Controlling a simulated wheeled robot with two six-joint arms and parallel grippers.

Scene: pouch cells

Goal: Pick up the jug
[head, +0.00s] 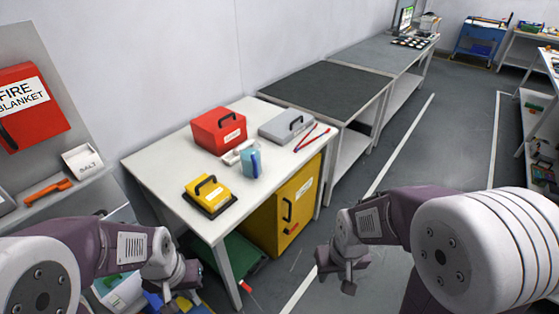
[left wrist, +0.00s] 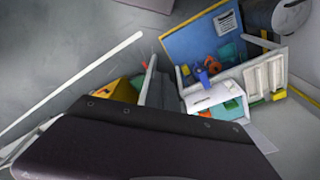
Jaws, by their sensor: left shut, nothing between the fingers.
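A light blue, see-through jug (head: 250,163) with a darker blue part on its right side stands upright on the white table (head: 165,157) in the head view. My left gripper (head: 185,284) is low in front of the table's left end, well away from the jug. It is shut and empty. My right gripper (head: 343,277) hangs over the floor to the right of the table, apart from everything; its fingers are too small to judge. I do not make out the jug in the left wrist view.
Around the jug are a red case (head: 219,130), a grey case (head: 287,125), a yellow-and-black case (head: 209,195) and red-and-blue handled tools (head: 312,138). A yellow cabinet (head: 283,212) stands under the table. A dark-topped bench (head: 327,86) adjoins behind. The right-hand aisle floor is clear.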

